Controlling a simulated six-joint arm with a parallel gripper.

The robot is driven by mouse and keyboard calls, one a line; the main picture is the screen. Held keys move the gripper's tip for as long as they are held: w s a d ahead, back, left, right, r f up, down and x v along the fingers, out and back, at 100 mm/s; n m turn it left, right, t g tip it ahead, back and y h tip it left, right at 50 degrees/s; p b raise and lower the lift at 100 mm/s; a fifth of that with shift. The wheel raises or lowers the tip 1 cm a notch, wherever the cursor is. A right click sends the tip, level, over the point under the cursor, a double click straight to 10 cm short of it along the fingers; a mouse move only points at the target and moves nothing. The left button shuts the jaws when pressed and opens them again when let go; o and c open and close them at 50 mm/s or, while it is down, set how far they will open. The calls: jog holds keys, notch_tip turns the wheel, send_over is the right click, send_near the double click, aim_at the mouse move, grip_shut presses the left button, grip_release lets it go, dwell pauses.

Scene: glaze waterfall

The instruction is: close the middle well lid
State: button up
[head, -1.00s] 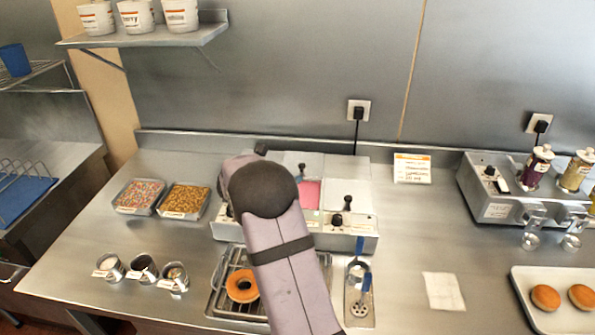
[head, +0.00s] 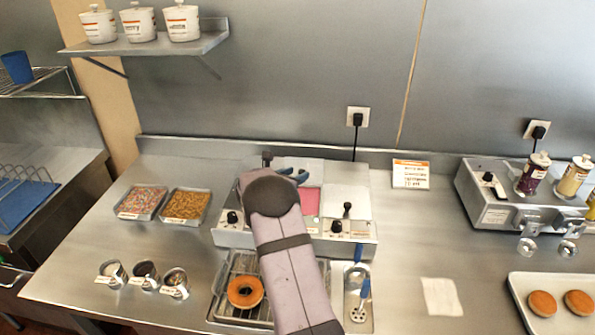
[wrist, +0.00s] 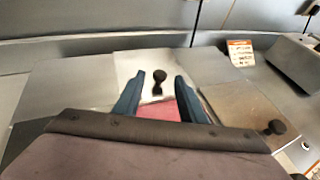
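The glaze warmer (head: 360,240) stands mid-counter in the head view. Its middle well (head: 312,202) is uncovered and shows pink glaze, also in the wrist view (wrist: 165,112). The middle lid (wrist: 135,66) stands open behind the well, with its black knob (wrist: 158,80) facing me. My gripper (head: 294,173) is over the back of the warmer, its blue fingers apart and empty. In the wrist view the fingers (wrist: 157,98) appear on either side of the knob. I cannot tell how far the knob is from the fingertips. My arm hides the warmer's left part in the head view.
The right well lid's knob (head: 347,210) stands close by on the right. A donut (head: 245,292) lies on the rack in front. Sprinkle trays (head: 142,202) are at left, a sign card (head: 411,173) at back right.

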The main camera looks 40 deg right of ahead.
jog(key=shift+x, duration=0.9)
jog(key=shift+c, duration=0.5)
grip_shut()
jog(key=shift+s, duration=0.1)
jog(key=shift+a, duration=0.1)
jog(key=shift+s+a+f+b, duration=0.1)
jog(key=shift+s+a+b, duration=0.25)
jog(key=shift+s+a, duration=0.1)
jog(key=s+a+b, duration=0.7)
jog(key=s+a, duration=0.2)
jog(key=shift+s+a, duration=0.2)
jog(key=shift+s, duration=0.05)
